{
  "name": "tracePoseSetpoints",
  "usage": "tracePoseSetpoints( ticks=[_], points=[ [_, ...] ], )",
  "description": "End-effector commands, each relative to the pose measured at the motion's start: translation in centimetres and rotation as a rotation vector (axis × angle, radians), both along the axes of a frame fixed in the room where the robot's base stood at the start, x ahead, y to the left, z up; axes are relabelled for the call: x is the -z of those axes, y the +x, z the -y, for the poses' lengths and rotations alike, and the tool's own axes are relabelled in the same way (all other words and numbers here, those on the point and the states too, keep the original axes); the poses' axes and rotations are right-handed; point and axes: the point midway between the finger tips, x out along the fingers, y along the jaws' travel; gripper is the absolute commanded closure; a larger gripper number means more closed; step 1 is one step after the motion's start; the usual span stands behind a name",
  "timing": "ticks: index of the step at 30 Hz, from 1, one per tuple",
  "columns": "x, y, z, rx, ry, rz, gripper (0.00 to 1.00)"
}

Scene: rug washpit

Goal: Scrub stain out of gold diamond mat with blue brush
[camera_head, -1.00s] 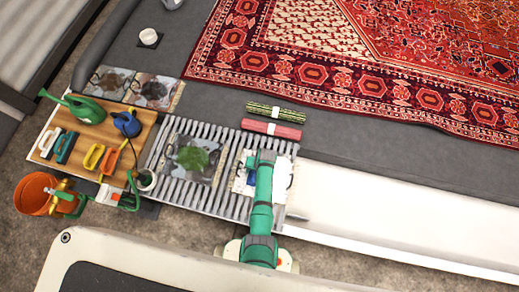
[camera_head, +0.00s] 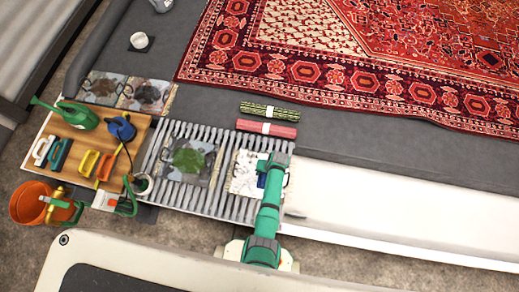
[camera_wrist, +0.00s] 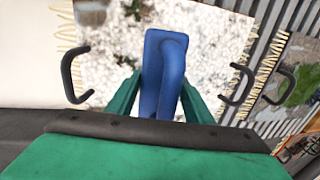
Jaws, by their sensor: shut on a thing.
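My gripper (camera_wrist: 158,92) is shut on the blue brush (camera_wrist: 165,60), whose handle stands between the green fingers. In the head view the brush (camera_head: 261,181) shows as a small blue patch beside my arm. It is over the white-speckled, fringed mat (camera_head: 241,180) on the right part of the grey slatted rack. In the wrist view this mat (camera_wrist: 213,50) looks covered in white, perhaps suds, with dark grey patches near the top. I cannot make out a gold diamond pattern. Whether the bristles touch the mat is hidden.
Another mat with a green stain (camera_head: 190,160) lies to the left on the rack (camera_head: 222,200). Black hooks (camera_wrist: 72,75) flank the mat. A wooden board (camera_head: 75,145) holds several brushes and a green watering can (camera_head: 78,116). Two rolled rugs (camera_head: 268,128) lie behind.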

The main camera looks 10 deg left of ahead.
Motion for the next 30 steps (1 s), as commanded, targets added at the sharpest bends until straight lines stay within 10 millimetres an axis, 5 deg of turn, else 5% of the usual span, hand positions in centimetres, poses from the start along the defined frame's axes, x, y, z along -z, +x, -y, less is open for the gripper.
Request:
tracePoseSetpoints(
  ticks=[17,30],
  points=[
    [0.0,0.0,4.1,-0.015,-0.001,0.000,0.74],
    [0.0,0.0,0.3,-0.006,0.000,0.000,0.74]
  ],
)
